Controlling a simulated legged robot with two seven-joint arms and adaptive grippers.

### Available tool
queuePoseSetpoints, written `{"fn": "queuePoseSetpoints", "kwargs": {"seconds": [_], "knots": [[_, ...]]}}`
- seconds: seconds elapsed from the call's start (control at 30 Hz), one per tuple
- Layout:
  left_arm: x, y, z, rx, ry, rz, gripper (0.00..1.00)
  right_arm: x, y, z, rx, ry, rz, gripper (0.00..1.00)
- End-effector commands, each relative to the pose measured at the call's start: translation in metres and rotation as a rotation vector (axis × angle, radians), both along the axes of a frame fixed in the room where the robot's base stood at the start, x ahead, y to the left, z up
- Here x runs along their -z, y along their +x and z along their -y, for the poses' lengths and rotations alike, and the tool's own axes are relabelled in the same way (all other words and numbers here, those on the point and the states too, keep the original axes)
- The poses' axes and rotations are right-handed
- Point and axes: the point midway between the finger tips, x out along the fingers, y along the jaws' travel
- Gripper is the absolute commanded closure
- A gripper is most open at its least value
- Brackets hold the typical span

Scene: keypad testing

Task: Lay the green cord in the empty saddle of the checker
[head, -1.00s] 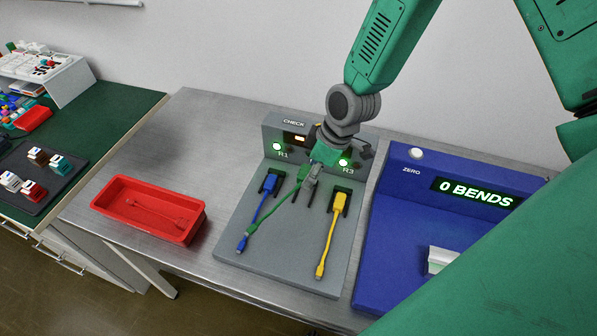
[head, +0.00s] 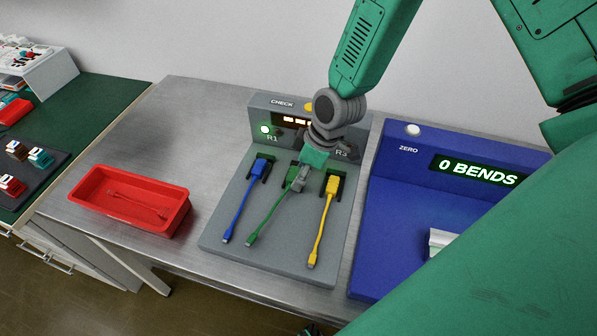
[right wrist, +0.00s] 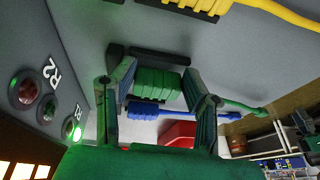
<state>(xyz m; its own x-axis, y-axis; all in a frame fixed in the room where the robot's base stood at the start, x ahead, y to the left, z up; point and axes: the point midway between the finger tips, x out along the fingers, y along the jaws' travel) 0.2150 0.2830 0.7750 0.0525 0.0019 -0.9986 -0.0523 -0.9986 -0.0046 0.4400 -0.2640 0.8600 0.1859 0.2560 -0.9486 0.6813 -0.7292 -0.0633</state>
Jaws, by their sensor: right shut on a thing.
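The green cord (head: 265,215) lies between the other two cords on the grey checker (head: 215,235). My right gripper (head: 300,180) points down and is shut on its thick ribbed end. In the right wrist view the green ribbed end (right wrist: 157,83) is between the two fingers (right wrist: 160,100), beside the black middle saddle (right wrist: 148,57). The gripper partly covers this saddle in the head view, and I cannot tell whether the cord rests fully in it. The blue cord (head: 243,205) is in the left saddle, the yellow cord (head: 322,220) in the right.
A red tray (head: 85,192) holding a red cord stands left of the checker. A blue device (head: 375,240) reading "0 BENDS" stands close on the right. The R1 light (head: 265,129) glows green. Bare steel table lies between tray and checker.

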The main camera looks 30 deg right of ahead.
Motion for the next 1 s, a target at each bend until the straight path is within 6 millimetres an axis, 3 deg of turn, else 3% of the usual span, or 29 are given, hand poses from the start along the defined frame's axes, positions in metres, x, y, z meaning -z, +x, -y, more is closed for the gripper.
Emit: {"fn": "queuePoseSetpoints", "kwargs": {"seconds": [0.03, 0.27, 0.3, 0.33, 1.0], "knots": [[0.0013, 0.0000, -0.0001, 0.000, 0.000, 0.000, 0.55, 0.0061, -0.0009, 0.0093, 0.016, -0.015, -0.008, 1.00], [0.0011, 0.0000, -0.0006, -0.001, 0.001, 0.000, 0.55, 0.0070, -0.0001, 0.0081, 0.018, -0.020, -0.012, 1.00], [0.0011, 0.0000, -0.0006, -0.001, 0.001, 0.000, 0.55, 0.0072, -0.0002, 0.0086, 0.017, -0.018, -0.012, 0.46], [0.0011, 0.0000, -0.0006, -0.001, 0.001, 0.000, 0.55, 0.0075, -0.0004, 0.0090, 0.017, -0.018, -0.012, 0.35], [-0.0012, -0.0024, 0.0032, 0.000, 0.007, 0.002, 0.55, -0.0019, 0.0002, 0.0125, 0.019, -0.014, -0.003, 0.35]]}}
